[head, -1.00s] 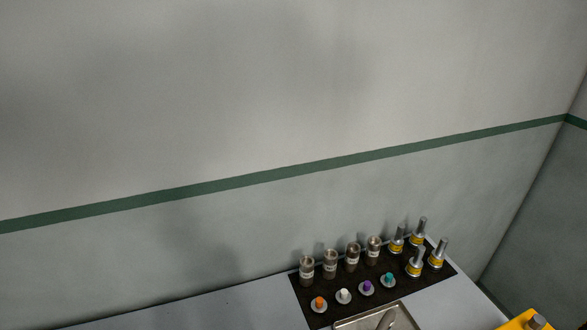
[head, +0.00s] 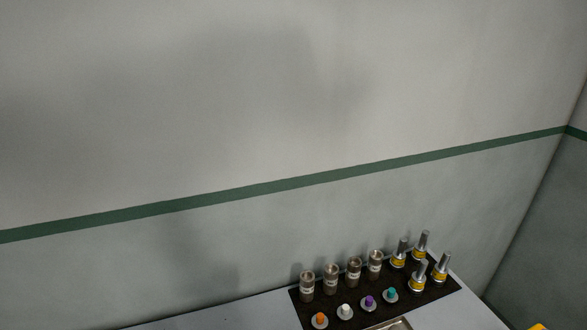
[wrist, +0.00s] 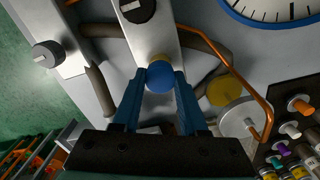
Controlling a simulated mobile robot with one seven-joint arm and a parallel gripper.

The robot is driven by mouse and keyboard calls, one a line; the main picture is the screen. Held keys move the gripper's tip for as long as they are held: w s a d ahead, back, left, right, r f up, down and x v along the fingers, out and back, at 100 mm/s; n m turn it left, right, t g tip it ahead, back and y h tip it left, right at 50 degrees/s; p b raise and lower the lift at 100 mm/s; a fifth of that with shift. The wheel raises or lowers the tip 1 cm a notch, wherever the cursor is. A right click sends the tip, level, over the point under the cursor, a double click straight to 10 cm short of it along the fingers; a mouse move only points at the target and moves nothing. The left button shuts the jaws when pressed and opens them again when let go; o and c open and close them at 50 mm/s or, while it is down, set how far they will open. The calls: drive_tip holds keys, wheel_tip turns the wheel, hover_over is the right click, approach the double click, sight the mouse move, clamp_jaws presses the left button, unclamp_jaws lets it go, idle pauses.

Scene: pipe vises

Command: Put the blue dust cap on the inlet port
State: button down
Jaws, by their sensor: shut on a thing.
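My gripper (wrist: 160,80) shows in the wrist view, its two blue fingers closed on a round blue dust cap (wrist: 160,77) at the fingertips. Just beyond the cap is a yellow ring or collar (wrist: 158,58) on a pale bar. I cannot tell whether the cap touches it, or whether this is the inlet port. Another port-like round end with a dark face (wrist: 137,8) is at the top edge. The head view shows neither my gripper nor the blue cap.
The wrist view shows a grey knob (wrist: 47,55), a bent orange rod (wrist: 252,88), a yellow disc (wrist: 223,90), a pale disc (wrist: 238,120) and a blue-rimmed dial (wrist: 270,8). A dark mat (head: 440,290) holds metal cylinders (head: 331,279), coloured caps (head: 369,302) and yellow-banded pieces (head: 418,277).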

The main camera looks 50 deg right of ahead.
drive_tip(key=shift+f, duration=0.25)
drive_tip(key=shift+c, duration=1.8)
unclamp_jaws()
drive_tip(key=shift+r, duration=0.1)
wheel_tip(320, 180, up, 13)
drive_tip(key=b, duration=0.2)
